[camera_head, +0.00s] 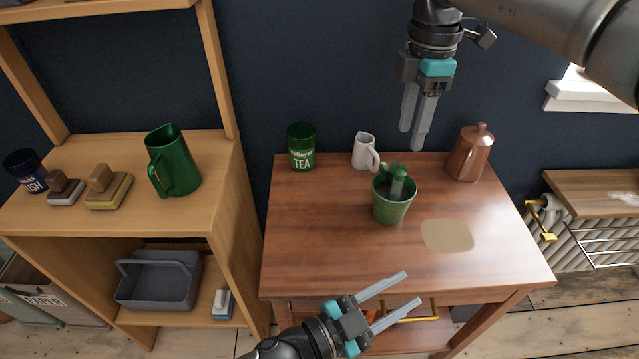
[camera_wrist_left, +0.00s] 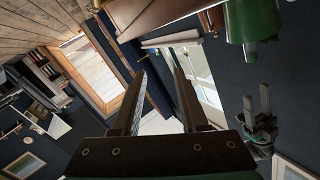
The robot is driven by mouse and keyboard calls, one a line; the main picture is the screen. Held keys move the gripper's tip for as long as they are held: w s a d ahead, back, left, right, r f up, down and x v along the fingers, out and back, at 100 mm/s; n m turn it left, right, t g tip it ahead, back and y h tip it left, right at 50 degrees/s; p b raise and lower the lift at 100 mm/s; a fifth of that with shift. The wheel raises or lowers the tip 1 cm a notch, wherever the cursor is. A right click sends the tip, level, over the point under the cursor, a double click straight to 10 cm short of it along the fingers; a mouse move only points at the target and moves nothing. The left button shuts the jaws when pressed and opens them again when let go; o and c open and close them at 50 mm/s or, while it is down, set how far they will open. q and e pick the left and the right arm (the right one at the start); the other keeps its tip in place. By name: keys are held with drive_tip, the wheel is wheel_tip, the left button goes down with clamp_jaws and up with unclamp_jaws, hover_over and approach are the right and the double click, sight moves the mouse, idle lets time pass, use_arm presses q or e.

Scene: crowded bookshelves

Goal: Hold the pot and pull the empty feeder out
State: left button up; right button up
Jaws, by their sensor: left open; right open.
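A green pot (camera_head: 391,208) stands upright on the wooden table (camera_head: 330,230), with dark soil inside. A green vessel, apparently the pot (camera_wrist_left: 252,18), shows at the upper right of the left wrist view. My left gripper (camera_head: 412,289) is open and empty in front of the table's front edge, apart from the pot. My right gripper (camera_head: 411,138) is open and empty above and behind the pot, pointing down. It also shows in the left wrist view (camera_wrist_left: 258,106).
A green TEA tin (camera_head: 301,148), a white jug (camera_head: 364,152) and a copper pot (camera_head: 470,152) stand along the table's back. A tan patch (camera_head: 447,235) lies right of the pot. A shelf at left holds a green pitcher (camera_head: 172,162). The table's front is clear.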

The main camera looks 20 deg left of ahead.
use_arm(q)
drive_tip(key=w+a+r+n+h, duration=0.1)
drive_tip(key=w+r+n+h, duration=0.1)
drive_tip(key=w+r, duration=0.35)
drive_tip(key=w+a+r+n+h, duration=0.1)
drive_tip(key=w+r+n+h, duration=0.1)
drive_tip(key=r, duration=0.7)
drive_tip(key=n+g+y, duration=0.4)
drive_tip(key=n+y, duration=0.1)
drive_tip(key=n, duration=3.1)
approach(388, 177)
drive_tip(key=shift+y, duration=0.3)
drive_tip(key=x, duration=0.9)
drive_tip(key=shift+w+d+f, duration=0.1)
drive_tip(key=shift+w, duration=0.1)
drive_tip(key=shift+c, duration=0.2)
clamp_jaws()
